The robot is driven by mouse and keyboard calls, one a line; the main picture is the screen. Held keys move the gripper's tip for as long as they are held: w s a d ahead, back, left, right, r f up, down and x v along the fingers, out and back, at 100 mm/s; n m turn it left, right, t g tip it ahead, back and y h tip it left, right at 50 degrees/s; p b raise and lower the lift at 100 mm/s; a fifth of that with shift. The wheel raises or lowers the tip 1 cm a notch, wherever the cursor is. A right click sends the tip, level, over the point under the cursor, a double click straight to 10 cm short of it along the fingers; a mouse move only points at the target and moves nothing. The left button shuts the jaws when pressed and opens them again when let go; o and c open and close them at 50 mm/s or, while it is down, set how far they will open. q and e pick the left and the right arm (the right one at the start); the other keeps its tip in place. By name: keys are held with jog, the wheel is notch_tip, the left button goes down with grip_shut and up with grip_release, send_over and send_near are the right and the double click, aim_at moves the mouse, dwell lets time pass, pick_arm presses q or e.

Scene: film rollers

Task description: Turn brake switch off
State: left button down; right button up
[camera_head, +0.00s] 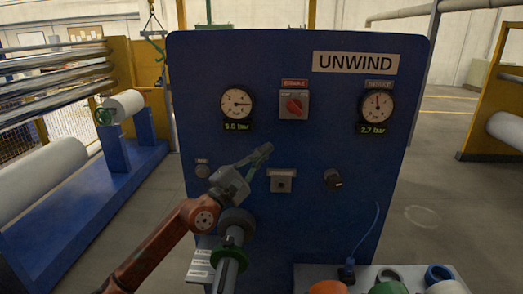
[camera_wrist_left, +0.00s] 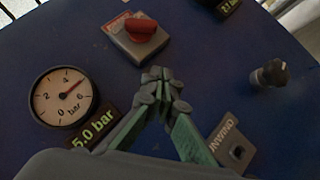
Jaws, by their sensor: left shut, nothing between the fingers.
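The switch with a red knob (camera_head: 294,106) sits on a grey square plate under a red label, upper middle of the blue UNWIND panel. The label's small text is hard to read. The red knob also shows in the left wrist view (camera_wrist_left: 140,27), above the fingers. My left gripper (camera_head: 266,149) is shut and empty, below and left of the switch and apart from it. Its fingertips (camera_wrist_left: 160,80) meet in the left wrist view. My right gripper is in neither view.
A gauge reading 5.0 bar (camera_head: 238,103) is left of the switch; a 2.7 bar gauge (camera_head: 376,107) is right. Below are a small grey switch plate (camera_head: 282,181) and a black knob (camera_head: 333,179). Several rings and a blue cable (camera_head: 370,230) are at lower right.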

pick_arm(q)
jog(key=shift+p+v, duration=0.3)
jog(key=shift+v, duration=0.6)
jog(key=shift+d+f, duration=0.15)
